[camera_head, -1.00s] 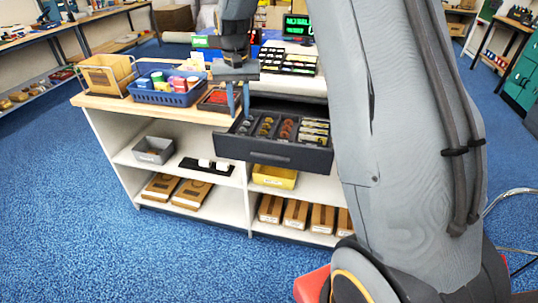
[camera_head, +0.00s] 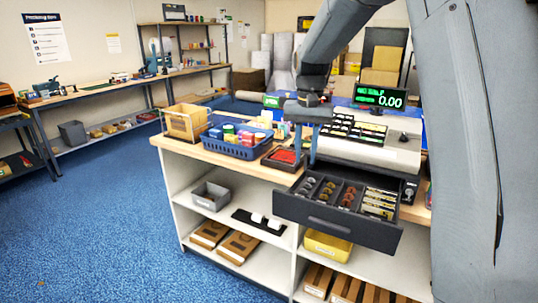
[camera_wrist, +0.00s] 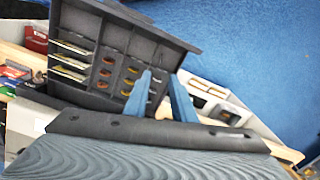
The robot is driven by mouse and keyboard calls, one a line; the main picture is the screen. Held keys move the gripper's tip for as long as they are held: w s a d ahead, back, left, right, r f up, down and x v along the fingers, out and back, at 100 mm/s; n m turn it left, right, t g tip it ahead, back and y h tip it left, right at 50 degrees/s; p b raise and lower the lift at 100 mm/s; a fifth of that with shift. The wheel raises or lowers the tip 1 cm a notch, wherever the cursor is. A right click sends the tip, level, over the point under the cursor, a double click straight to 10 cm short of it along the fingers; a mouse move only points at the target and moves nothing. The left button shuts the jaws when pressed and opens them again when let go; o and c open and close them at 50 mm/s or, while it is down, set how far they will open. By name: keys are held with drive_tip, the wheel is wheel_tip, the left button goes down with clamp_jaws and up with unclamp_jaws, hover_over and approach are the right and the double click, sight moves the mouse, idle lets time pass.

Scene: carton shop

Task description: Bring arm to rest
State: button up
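My gripper (camera_head: 306,145) points down over the counter, above and just behind the left end of the open cash drawer, in the head view. In the wrist view its two blue fingers (camera_wrist: 161,98) stand apart with nothing between them. My gripper is open. The dark drawer (camera_head: 335,224) is pulled out below the cash register (camera_head: 375,153). Coins lie in several of its compartments and notes in the right one. The drawer also shows in the wrist view (camera_wrist: 140,25), beyond the fingertips.
A blue basket of goods (camera_head: 232,147), a wooden box (camera_head: 184,122) and a small dark tray with red contents (camera_head: 283,158) stand on the counter near my gripper. A green-lit display (camera_head: 380,96) rises behind the register. Blue floor (camera_head: 90,235) is clear at left.

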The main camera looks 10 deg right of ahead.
drive_tip(key=s+f+n+b, duration=0.1)
drive_tip(key=s+f, duration=0.3)
drive_tip(key=s, duration=0.4)
drive_tip(key=s+f+n+t+b, duration=0.1)
drive_tip(key=s+f, duration=0.4)
drive_tip(key=s, duration=0.3)
drive_tip(key=s+f+n, duration=0.2)
drive_tip(key=s+f, duration=0.3)
drive_tip(key=s, duration=0.4)
drive_tip(key=shift+f+b, duration=0.15)
drive_tip(key=shift+b, duration=0.25)
